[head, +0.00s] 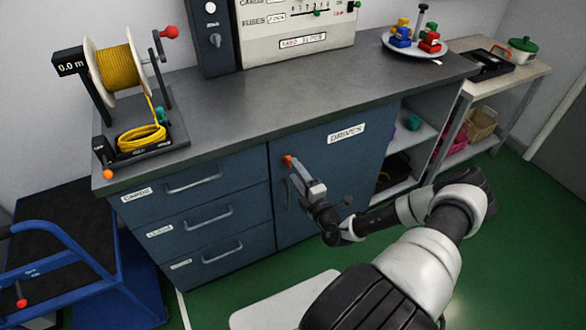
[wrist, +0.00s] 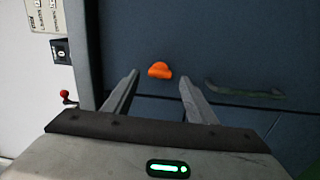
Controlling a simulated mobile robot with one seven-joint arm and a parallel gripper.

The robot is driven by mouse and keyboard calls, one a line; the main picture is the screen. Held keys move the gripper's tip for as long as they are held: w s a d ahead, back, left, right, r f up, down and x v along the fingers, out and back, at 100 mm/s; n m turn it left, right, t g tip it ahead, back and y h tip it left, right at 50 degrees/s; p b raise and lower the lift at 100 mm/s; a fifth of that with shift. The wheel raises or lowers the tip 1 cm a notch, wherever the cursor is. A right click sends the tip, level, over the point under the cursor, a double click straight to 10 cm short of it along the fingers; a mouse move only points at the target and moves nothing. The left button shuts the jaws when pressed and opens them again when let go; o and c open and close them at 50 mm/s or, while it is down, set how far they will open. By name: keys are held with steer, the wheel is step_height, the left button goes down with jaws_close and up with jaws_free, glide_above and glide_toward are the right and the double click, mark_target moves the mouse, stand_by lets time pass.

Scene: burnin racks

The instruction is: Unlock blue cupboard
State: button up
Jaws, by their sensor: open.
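The blue cupboard (head: 330,150) is the door labelled DRIVES under the grey counter. It looks shut. An orange knob (head: 287,160) sits at the upper left of its door. In the wrist view the orange knob (wrist: 159,70) lies ahead of my gripper (wrist: 158,85), between the lines of its two fingers. My gripper (head: 302,172) is close to the door, beside the knob in the head view. Its fingers are apart with nothing between them. Whether a fingertip touches the knob I cannot tell. A grey handle (wrist: 243,92) shows right of the knob in the wrist view.
Drawers with bar handles (head: 195,182) stand left of the cupboard. Open shelves (head: 410,140) are at its right. A cable spool (head: 118,68) and a tray of coloured blocks (head: 415,46) stand on the counter. A blue cart (head: 70,250) is at left. Green floor lies in front.

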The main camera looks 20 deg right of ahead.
steer(key=s, duration=1.4)
steer(key=shift+s+d, duration=0.25)
steer(key=shift+s, duration=0.15)
steer(key=shift+p, duration=0.3)
